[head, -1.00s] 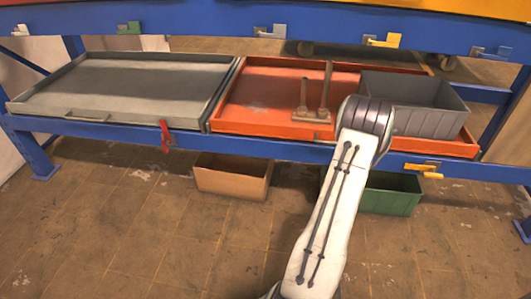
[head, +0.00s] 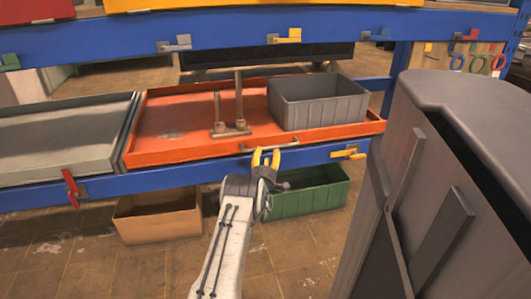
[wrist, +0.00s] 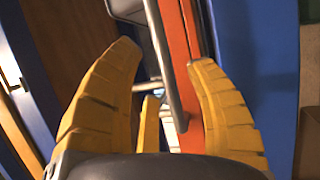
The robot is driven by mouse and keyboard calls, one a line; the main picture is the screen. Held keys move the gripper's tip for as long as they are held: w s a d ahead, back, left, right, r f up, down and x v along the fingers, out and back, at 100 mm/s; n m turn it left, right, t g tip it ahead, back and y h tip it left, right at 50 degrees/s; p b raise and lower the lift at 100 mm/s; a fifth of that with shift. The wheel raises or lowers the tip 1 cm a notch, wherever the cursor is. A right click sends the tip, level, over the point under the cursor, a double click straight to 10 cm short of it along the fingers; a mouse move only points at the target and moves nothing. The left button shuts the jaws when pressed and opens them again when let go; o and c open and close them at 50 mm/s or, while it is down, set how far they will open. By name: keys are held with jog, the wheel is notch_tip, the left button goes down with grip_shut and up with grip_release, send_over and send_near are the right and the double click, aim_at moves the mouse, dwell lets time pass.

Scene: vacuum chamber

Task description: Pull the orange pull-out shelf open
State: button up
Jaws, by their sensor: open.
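The orange pull-out shelf (head: 165,145) sits in the blue rack and looks pushed in, its front edge at the blue beam. Its metal bar handle (head: 268,146) is on the front edge, and it also shows as a long bar in the wrist view (wrist: 164,65). My gripper (head: 265,158), with yellow fingers, is just in front of the handle. In the wrist view my gripper (wrist: 165,75) is open, and the bar runs between its spread fingers. I cannot tell whether a finger touches the bar.
A grey bin (head: 320,108) and a small upright fixture (head: 231,130) stand on the orange shelf. A grey shelf (head: 55,140) is to the left. Brown (head: 160,222) and green (head: 300,198) bins stand below. A large grey-brown cabinet-like body (head: 450,200) fills the near right.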

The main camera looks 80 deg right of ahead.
aim_at(268, 148)
jog(key=shift+d+r+b, duration=0.2)
jog(key=shift+d+b, duration=1.7)
jog(key=shift+b, duration=0.3)
jog(key=shift+d+r+b, duration=0.15)
jog(key=shift+d+b, duration=0.2)
jog(key=shift+b, duration=0.05)
jog(key=shift+o, duration=0.3)
jog(key=shift+r, duration=0.1)
grip_shut()
